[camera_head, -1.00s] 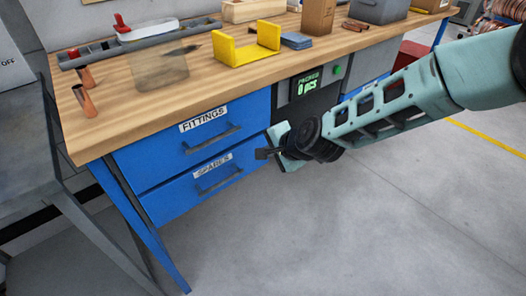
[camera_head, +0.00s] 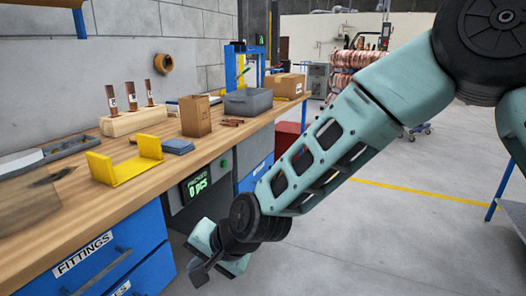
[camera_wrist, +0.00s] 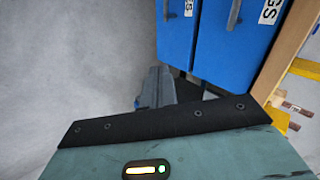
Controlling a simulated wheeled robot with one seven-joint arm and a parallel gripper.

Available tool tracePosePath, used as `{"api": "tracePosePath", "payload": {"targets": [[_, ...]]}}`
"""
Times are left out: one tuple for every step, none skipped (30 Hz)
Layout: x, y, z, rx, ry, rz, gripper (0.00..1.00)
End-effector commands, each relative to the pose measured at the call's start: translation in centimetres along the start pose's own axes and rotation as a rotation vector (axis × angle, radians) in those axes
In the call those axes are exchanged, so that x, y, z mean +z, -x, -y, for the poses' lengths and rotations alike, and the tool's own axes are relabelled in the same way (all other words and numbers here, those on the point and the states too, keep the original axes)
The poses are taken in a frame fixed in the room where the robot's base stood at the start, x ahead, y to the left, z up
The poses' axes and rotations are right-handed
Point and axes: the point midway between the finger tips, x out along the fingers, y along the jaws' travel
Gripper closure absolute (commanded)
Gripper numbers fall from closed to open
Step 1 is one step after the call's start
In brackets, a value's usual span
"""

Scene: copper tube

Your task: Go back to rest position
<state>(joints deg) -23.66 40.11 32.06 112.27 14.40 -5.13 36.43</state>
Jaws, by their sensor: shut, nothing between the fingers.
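My gripper (camera_head: 198,272) hangs low in front of the workbench, beside the blue drawers and below bench-top height. Its fingers are shut and hold nothing. In the wrist view the closed grey fingers (camera_wrist: 156,87) show beyond the dark edge of my wrist, pointing past the blue drawer fronts (camera_wrist: 207,35). My arm stretches down from the upper right in the head view, clear of the bench top.
The wooden bench top (camera_head: 75,207) carries a yellow bracket (camera_head: 124,171), a wooden block (camera_head: 132,122) with three upright copper tubes, a grey bin (camera_head: 249,101) and cardboard boxes. A green-lit counter (camera_head: 195,187) faces outward. The grey floor (camera_head: 345,240) right of the bench is open.

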Motion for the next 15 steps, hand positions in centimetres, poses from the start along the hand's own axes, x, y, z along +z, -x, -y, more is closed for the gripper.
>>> {"api": "tracePosePath", "payload": {"targets": [[0.7,2.5,-0.7,0.041,0.085,0.015,1.0],[1.2,3.8,-1.3,0.069,0.136,0.029,1.0],[1.9,5.6,-2.3,0.108,0.204,0.049,1.0],[2.4,7.0,-3.1,0.138,0.253,0.064,1.0],[2.9,8.3,-3.9,0.168,0.3,0.08,1.0],[3.6,10.1,-5.1,0.207,0.359,0.102,1.0],[4.1,11.5,-6.0,0.237,0.402,0.118,1.0],[4.6,12.8,-6.9,0.266,0.442,0.135,1.0],[5.3,14.5,-8.2,0.303,0.491,0.158,1.0],[5.8,15.7,-9.0,0.328,0.524,0.174,1.0],[6.2,16.9,-9.9,0.352,0.554,0.19,1.0],[6.8,18.2,-11.0,0.382,0.588,0.212,1.0],[7.2,19.2,-11.7,0.401,0.613,0.227,1.0],[7.6,20.1,-12.5,0.421,0.634,0.242,1.0],[8.1,21.3,-13.4,0.444,0.659,0.261,1.0]]}}
